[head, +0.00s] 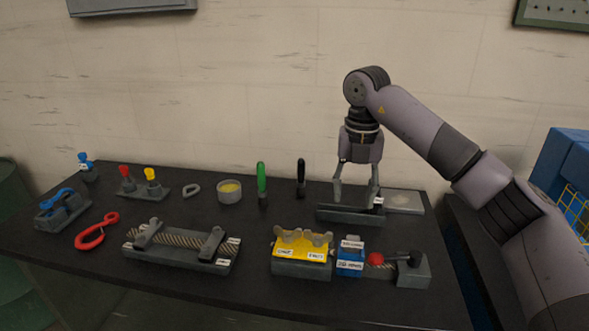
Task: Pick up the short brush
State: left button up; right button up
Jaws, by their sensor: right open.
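No thing is clearly recognisable as the short brush at this size. A tool with a green handle (262,178) and one with a black handle (301,175) stand upright near the back middle of the dark table; their lower ends are too small to make out. My right gripper (356,199) points down over a long dark tray (345,215) at the back right. Its two fingers are spread apart, with nothing seen between them. A small white label (378,201) shows by the right finger. The tray's contents are hard to make out. My left gripper is not in view.
A grey plate (405,201) lies right of the tray.

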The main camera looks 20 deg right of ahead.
aim_at(301, 191)
jog(key=i, duration=1.3)
